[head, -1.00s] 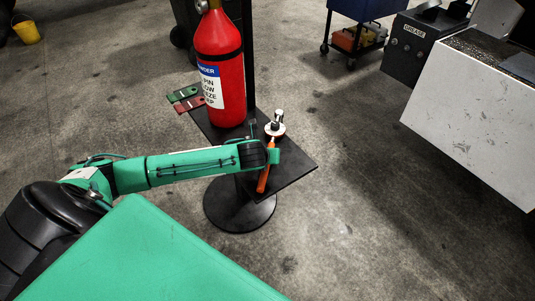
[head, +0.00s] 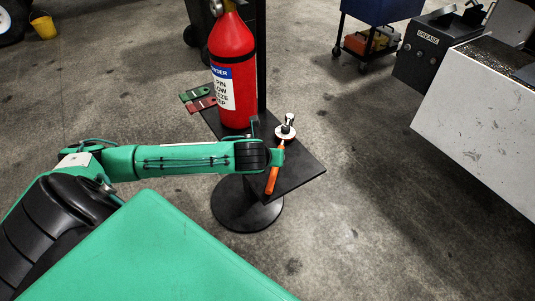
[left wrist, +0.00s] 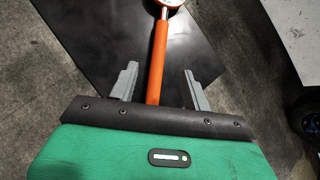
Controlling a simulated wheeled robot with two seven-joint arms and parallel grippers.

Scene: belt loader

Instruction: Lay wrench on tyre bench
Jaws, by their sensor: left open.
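The wrench (head: 272,179) has an orange handle, a round white dial and a chrome head. It lies on a black plate on a pedestal stand (head: 305,172). In the left wrist view the wrench's handle (left wrist: 157,60) runs between my grey fingers, with a gap on each side. My left gripper (head: 277,158) is open over the handle, and it also shows in the left wrist view (left wrist: 160,85). My wrist hides part of the handle. My right gripper is not in view. I cannot make out which thing is the tyre bench.
A red fire extinguisher (head: 233,75) stands on the plate behind my left wrist, beside green (head: 195,94) and red (head: 202,105) tags. A dark box marked GREASE (head: 425,55) and a pale cabinet (head: 475,125) stand at right. The floor between is clear.

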